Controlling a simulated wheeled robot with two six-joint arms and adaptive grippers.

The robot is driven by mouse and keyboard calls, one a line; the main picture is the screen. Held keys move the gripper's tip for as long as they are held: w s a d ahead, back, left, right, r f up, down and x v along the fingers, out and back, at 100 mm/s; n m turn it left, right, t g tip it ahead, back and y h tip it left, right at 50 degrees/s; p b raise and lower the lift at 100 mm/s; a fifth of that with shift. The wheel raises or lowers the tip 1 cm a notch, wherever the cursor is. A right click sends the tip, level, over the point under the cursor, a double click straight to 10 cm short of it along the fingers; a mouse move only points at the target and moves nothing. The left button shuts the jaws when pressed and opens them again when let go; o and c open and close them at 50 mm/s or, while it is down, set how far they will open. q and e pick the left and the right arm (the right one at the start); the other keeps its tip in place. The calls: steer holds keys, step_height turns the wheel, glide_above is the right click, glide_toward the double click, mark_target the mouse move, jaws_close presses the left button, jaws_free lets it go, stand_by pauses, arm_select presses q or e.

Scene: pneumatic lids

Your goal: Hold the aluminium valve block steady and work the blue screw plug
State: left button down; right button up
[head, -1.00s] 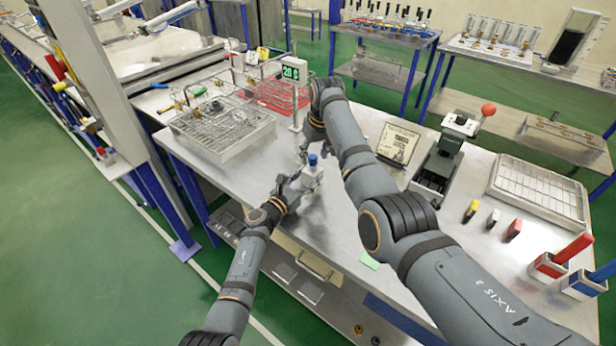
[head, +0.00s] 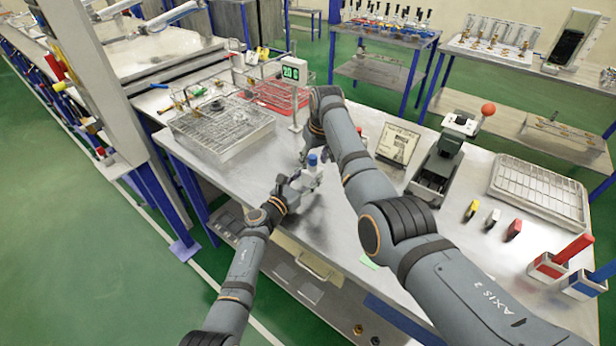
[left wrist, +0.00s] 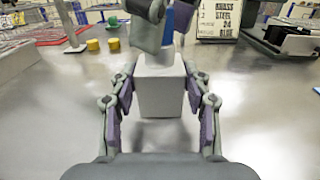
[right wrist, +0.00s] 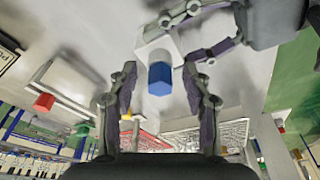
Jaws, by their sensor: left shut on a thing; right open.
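The aluminium valve block (head: 311,179) is a pale upright block just above the bench, or on it; I cannot tell which. It also shows in the left wrist view (left wrist: 160,92). My left gripper (head: 299,187) is shut on it, one finger on each side. The blue screw plug (head: 312,159) is on top of the block. My right gripper (right wrist: 160,72) is open, with its fingers on either side of the blue plug (right wrist: 160,80) and gaps to it. In the left wrist view the right fingers partly hide the plug (left wrist: 168,26).
A wire basket tray (head: 220,128) and a red tray (head: 275,95) lie at the back left, near a post with a green display (head: 291,74). A printed card (head: 398,143) and a lever press (head: 445,150) stand at right.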

stand_by(0.3)
steer(key=m, duration=0.3)
steer(key=shift+s+a+h, duration=0.1)
steer(key=shift+a+h, duration=0.15)
steer(key=shift+h, duration=0.15)
steer(key=m+h, duration=0.1)
steer(key=m, duration=0.4)
steer(key=shift+a, duration=0.2)
jaws_close()
steer(key=n, duration=0.2)
steer(key=n+y, duration=0.1)
steer(key=n, duration=0.1)
steer(key=d+n, duration=0.1)
steer(key=n, duration=0.1)
steer(key=shift+n+y, duration=0.3)
steer(key=shift+n, duration=0.8)
steer(key=n, duration=0.2)
steer(key=shift+w+d+n+y, duration=0.2)
steer(key=shift+n+y, duration=0.1)
steer(key=shift+y, duration=0.1)
steer(key=shift+n+g, duration=0.3)
steer(key=shift+n, duration=0.4)
